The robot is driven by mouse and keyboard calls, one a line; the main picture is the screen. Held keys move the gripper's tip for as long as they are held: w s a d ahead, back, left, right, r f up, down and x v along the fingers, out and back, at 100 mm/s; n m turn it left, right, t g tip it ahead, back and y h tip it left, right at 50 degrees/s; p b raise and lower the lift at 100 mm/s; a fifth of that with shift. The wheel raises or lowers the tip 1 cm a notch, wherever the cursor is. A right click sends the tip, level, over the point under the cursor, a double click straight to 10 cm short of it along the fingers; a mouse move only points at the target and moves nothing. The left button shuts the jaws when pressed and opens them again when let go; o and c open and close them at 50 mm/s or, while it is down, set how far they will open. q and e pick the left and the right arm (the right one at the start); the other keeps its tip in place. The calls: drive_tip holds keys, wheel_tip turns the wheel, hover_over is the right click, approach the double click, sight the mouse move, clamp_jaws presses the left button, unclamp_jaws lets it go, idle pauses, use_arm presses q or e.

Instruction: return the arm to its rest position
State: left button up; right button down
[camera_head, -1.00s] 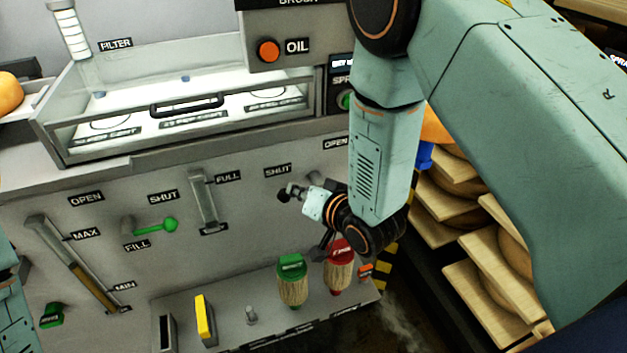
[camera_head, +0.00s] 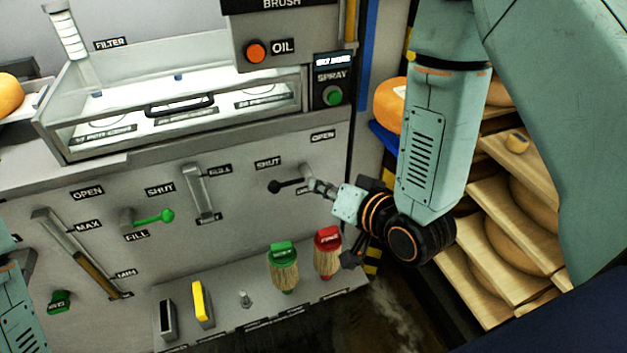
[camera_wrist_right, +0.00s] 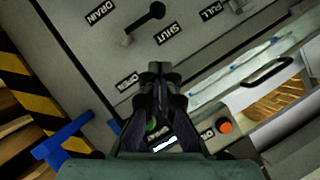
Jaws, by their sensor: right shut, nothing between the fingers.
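My right gripper (camera_head: 322,189) is shut and empty in front of the machine's front panel. It is just right of the black-knobbed drain lever (camera_head: 276,187) and looks apart from it. The lever points left, toward its SHUT label. In the right wrist view my closed fingers (camera_wrist_right: 160,72) point at the grey panel, and the lever's black knob (camera_wrist_right: 156,11) is beyond them at the top. My right arm (camera_head: 436,140) comes down from the upper right. Only a piece of my left arm (camera_head: 18,318) shows at the left edge; its gripper cannot be made out.
Shelves of cheese wheels (camera_head: 515,235) stand at right, close to my arm. A striped post and blue bar (camera_wrist_right: 64,137) are left in the wrist view.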

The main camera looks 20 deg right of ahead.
drive_tip(key=shift+s, duration=0.1)
idle(0.5)
drive_tip(key=s+d+f+n+g+h, duration=0.3)
drive_tip(key=s+f+g, duration=0.3)
drive_tip(key=s+f, duration=0.4)
drive_tip(key=s+d+f+g, duration=0.1)
drive_tip(key=s+f+g, duration=0.2)
drive_tip(key=s, duration=0.6)
drive_tip(key=s+d+f+g+h, duration=0.1)
drive_tip(key=s+f+g, duration=0.3)
drive_tip(key=s+f, duration=0.4)
drive_tip(key=shift+s+d+n, duration=0.25)
drive_tip(key=shift+s+n, duration=0.05)
drive_tip(key=shift+s, duration=0.6)
drive_tip(key=shift+w+a, duration=0.1)
drive_tip(key=shift+w, duration=0.05)
